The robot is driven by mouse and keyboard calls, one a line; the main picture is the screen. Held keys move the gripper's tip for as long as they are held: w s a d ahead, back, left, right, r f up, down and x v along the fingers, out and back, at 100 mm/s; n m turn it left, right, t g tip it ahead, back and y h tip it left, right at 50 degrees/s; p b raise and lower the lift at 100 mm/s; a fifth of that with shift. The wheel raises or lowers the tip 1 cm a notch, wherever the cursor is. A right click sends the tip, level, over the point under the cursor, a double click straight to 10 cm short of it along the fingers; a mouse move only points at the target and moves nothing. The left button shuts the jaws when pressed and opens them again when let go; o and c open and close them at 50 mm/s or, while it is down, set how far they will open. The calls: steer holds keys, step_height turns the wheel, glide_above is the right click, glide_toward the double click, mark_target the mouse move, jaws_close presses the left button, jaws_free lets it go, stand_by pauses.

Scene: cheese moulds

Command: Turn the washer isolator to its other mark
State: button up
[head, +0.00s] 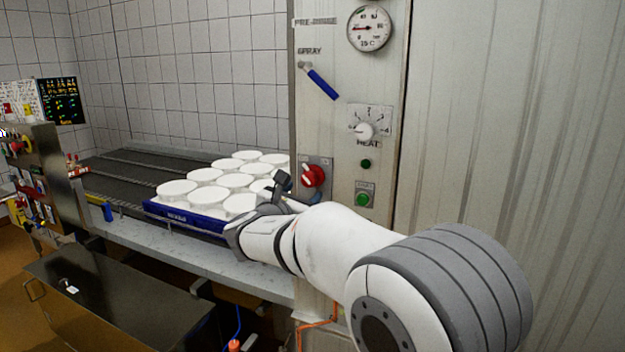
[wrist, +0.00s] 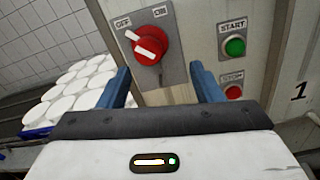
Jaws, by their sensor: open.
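The washer isolator is a red rotary knob (wrist: 150,46) with a white bar, on a grey plate (wrist: 176,68) marked OFF at upper left and ON at upper right in the wrist view. The bar slants up to the left, its upper end towards OFF. In the head view the red knob (head: 314,176) sits low on the washer's panel. My gripper (wrist: 161,86) is open, its two blue fingers apart with nothing between them. The knob lies ahead of the fingertips, a little left of their middle, and looks clear of them. In the head view my gripper (head: 281,190) is just left of the knob.
Right of the isolator are a green START button (wrist: 235,46) and a red stop button (wrist: 234,92). A blue spray lever (head: 322,84) and a heat dial (head: 365,131) are above. A blue crate (head: 185,218) of white moulds stands on the conveyor at left.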

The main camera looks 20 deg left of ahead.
mark_target(308, 180)
steer(key=shift+n+y, duration=0.3)
steer(key=shift+n, duration=0.1)
steer(key=w, duration=0.2)
steer(key=w+p, duration=0.1)
steer(key=w, duration=0.2)
steer(key=w+a+p, duration=0.1)
steer(key=w, duration=0.1)
steer(key=shift+w+r, duration=0.2)
steer(key=shift+w, duration=0.05)
steer(key=shift+c, duration=0.5)
